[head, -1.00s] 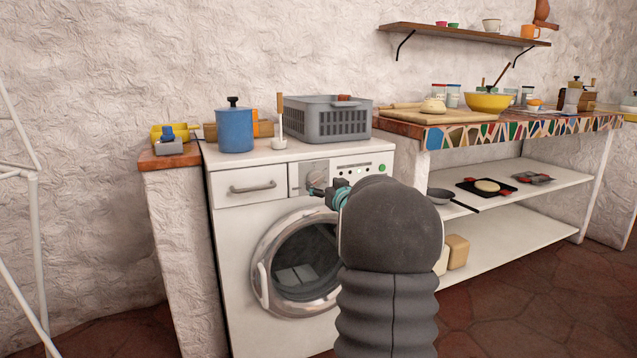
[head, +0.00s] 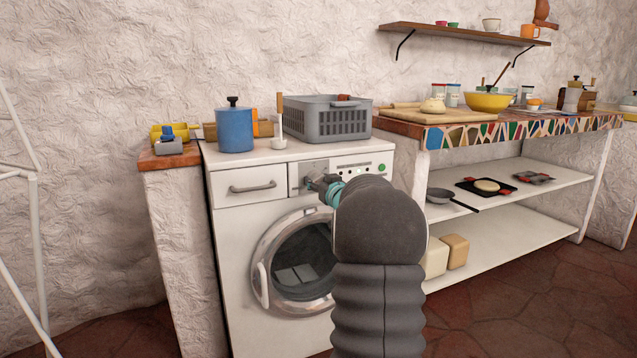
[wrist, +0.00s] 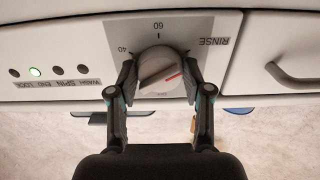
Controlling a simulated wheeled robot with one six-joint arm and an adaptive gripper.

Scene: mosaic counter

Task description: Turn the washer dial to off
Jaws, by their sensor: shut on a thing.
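The washer (head: 240,290) is white with a round glass door (head: 300,265). Its grey dial (wrist: 161,66) sits on a grey plate (wrist: 200,30) on the control panel. My gripper (wrist: 160,88) has its two black fingers on opposite sides of the dial, shut on it. A red pointer line on the dial points to the right and slightly up in the wrist view. Labels 40, 60 and RINSE show around the dial; the off mark cannot be made out. In the head view my gripper (head: 314,183) covers much of the dial.
A blue pot (head: 234,130), a ladle (head: 279,125) and a grey basket (head: 328,120) stand on the washer. A drawer handle (wrist: 290,76) is beside the dial. A tiled counter (head: 520,128) stands to the right.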

